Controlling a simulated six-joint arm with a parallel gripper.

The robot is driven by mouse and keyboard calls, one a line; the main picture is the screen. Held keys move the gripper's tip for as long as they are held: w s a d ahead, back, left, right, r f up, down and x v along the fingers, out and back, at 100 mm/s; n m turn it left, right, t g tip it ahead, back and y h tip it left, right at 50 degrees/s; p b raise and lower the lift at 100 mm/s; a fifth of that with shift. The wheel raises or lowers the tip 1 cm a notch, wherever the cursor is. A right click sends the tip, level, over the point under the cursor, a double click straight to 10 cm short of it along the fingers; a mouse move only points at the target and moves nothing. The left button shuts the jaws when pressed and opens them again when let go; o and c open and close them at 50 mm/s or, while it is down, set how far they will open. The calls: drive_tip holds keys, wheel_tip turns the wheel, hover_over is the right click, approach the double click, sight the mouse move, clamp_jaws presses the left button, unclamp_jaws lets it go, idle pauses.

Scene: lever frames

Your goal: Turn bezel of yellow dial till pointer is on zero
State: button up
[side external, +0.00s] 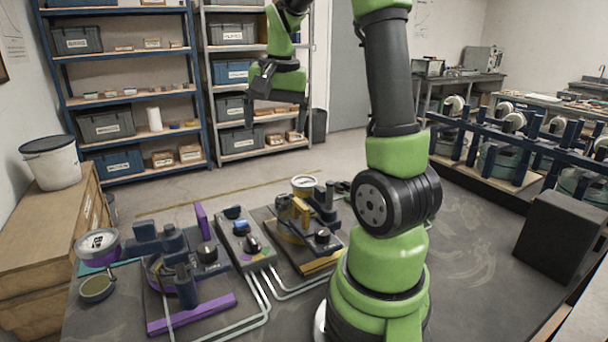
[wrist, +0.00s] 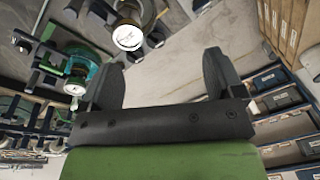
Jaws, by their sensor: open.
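A small round dial with a pale face and a yellowish rim (side external: 303,184) stands at the back of the yellow lever frame (side external: 292,218) in the side view. Its pointer and markings are too small to read there. My gripper (side external: 277,92) is raised in the air, well above and behind the bench, far from this dial and touching nothing. In the wrist view my gripper (wrist: 165,75) has its two fingers wide apart with nothing between them. A white-faced dial with a tan rim (wrist: 128,37) shows beyond the left finger; I cannot tell which dial it is.
A purple-rimmed dial (side external: 98,243) and purple lever frame (side external: 180,268) stand at the left. A grey control box (side external: 245,240) sits between the frames. A black box (side external: 558,240) stands at the right. Shelves (side external: 130,85) line the back.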

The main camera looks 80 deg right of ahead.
sight(305, 179)
drive_tip(key=s+d+f+m+g, duration=0.25)
drive_tip(key=s+d+f, duration=0.2)
drive_tip(key=d, duration=0.35)
drive_tip(key=shift+m+t+y, duration=0.35)
drive_tip(key=shift+t+y, duration=0.05)
drive_tip(key=shift+t, duration=0.05)
drive_tip(key=f, duration=0.6)
drive_tip(key=w+f, duration=0.1)
drive_tip(key=f, duration=0.3)
drive_tip(key=shift+c, duration=0.2)
drive_tip(key=c, duration=0.9)
